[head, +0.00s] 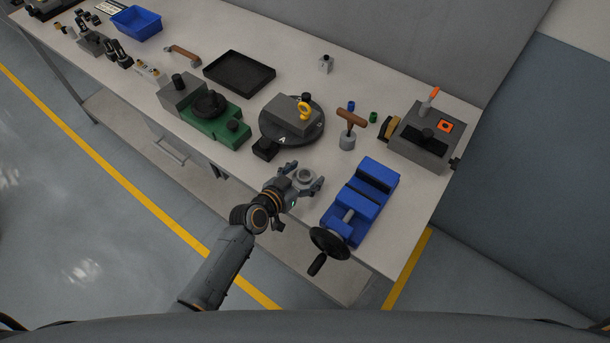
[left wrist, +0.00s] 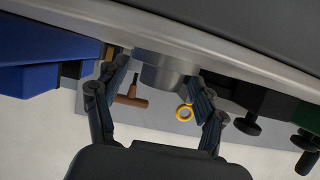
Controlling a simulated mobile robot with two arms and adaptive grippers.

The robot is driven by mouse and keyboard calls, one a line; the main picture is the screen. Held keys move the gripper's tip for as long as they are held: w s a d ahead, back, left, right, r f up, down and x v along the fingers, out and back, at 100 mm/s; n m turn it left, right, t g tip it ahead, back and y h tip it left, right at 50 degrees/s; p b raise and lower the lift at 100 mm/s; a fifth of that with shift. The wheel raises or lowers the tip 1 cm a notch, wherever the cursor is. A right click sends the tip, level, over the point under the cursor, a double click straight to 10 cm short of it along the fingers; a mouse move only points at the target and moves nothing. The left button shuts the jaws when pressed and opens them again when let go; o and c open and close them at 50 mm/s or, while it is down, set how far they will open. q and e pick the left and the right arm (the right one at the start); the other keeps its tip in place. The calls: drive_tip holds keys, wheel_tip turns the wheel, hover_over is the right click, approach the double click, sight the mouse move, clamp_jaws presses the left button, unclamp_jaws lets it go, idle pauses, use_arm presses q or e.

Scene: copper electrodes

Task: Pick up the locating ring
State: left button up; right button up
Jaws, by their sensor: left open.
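The locating ring (head: 306,176) is a short grey metal ring with a round hole, on the bench top left of the blue vise. My left gripper (head: 305,175) is open, with one finger on each side of the ring. In the left wrist view the ring (left wrist: 162,70) shows as a grey cylinder between the spread fingers of the gripper (left wrist: 158,76). I cannot tell whether either finger touches it. My right gripper is not in view.
The blue vise (head: 371,188) with a black handwheel stands close on the right. A black round table (head: 277,131) carries a grey block with a yellow eye. A wooden-handled tool (head: 348,140) stands behind the ring. The bench front edge is close.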

use_arm(q)
drive_tip(key=shift+c, duration=1)
drive_tip(key=c, duration=0.3)
clamp_jaws()
drive_tip(key=shift+f, duration=0.15)
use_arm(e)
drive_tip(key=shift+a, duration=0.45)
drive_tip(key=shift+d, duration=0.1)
